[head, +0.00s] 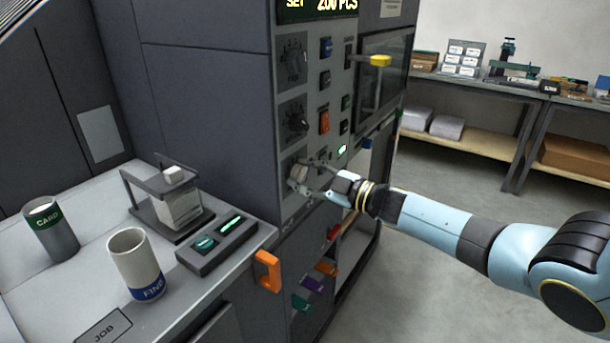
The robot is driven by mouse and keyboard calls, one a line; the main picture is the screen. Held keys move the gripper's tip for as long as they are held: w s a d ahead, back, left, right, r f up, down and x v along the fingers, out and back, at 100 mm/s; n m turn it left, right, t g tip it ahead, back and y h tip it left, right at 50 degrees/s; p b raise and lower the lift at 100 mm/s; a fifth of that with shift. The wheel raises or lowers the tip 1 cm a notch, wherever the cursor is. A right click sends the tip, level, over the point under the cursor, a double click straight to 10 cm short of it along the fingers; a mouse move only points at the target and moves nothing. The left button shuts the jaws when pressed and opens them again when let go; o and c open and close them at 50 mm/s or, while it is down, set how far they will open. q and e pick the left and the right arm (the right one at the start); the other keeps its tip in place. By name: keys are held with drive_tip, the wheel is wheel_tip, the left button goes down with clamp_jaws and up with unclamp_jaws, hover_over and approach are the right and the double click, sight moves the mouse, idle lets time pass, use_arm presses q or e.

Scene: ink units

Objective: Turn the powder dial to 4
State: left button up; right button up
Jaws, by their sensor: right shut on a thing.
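A grey machine panel carries a column of three dials: a top dial (292,60), a middle dial (295,121) and a lowest dial (297,172). The top and middle dials have black knobs with pale markings around them. The lowest dial has a light knob, and my right gripper (307,176) is shut on it, reaching in from the right. The gripper fingers hide part of that dial's face, and its setting cannot be read. The dial labels are too small to read, so I cannot tell which is the powder dial. My left gripper is not in view.
Switches, including an orange-red one (324,122), sit beside the dials. A yellow handle (376,61) sticks out from the window above. An orange handle (267,271) juts out below.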

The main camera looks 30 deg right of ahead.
drive_tip(key=o, duration=1.2)
drive_tip(key=shift+f, duration=0.1)
drive_tip(key=shift+c, duration=0.2)
drive_tip(key=v, duration=1.2)
